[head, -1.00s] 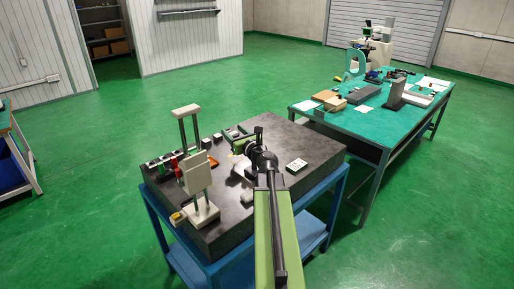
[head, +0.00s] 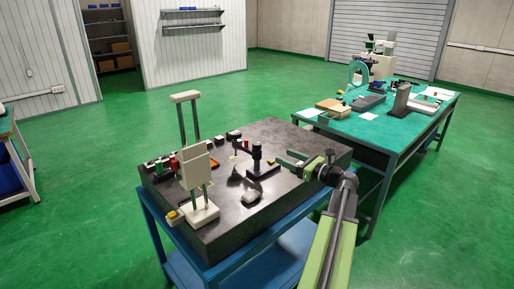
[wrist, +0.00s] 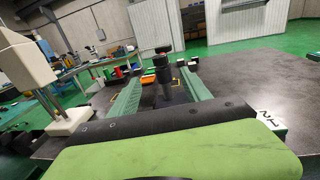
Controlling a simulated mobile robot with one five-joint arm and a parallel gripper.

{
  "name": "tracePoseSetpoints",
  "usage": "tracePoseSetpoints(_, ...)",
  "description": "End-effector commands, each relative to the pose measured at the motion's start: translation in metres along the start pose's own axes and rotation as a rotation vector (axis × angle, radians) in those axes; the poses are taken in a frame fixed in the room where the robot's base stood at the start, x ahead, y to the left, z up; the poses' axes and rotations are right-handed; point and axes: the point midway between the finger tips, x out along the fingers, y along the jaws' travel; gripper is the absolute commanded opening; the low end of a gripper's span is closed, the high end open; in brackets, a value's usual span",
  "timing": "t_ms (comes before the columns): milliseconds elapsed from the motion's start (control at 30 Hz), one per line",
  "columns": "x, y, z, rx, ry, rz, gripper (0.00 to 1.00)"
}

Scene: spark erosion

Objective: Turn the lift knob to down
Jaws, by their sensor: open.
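A small dark stand (head: 256,160) with an upright post and a round dark cap stands on the black slab (head: 225,205). Its post (wrist: 163,90) also shows in the wrist view, beyond and between my fingers. A pale two-post device (head: 195,165) with a yellow part (head: 174,216) at its foot stands at the slab's left front. I cannot tell for sure which part is the lift knob, or its setting. My gripper (head: 284,158) is open and empty, to the right of the dark stand and apart from it. Its green fingers (wrist: 160,80) point toward the post.
Small black, white, green and red items (head: 165,165) line the slab's left edge. A teal table (head: 385,130) with instruments stands at the back right. Green floor around the cart is open.

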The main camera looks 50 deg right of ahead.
Motion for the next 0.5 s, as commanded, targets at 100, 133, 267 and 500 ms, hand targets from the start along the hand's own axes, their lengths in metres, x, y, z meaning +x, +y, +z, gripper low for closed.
tracePoseSetpoints(100,0.031,-0.001,0.0,0.0,0.0,0.004,0.56)
tracePoseSetpoints(133,0.039,0.0,0.0,0.0,0.0,0.005,0.56)
tracePoseSetpoints(267,0.072,-0.001,0.0,0.0,0.0,0.004,0.56)
tracePoseSetpoints(500,0.128,0.0,0.0,0.0,0.0,0.003,0.56)
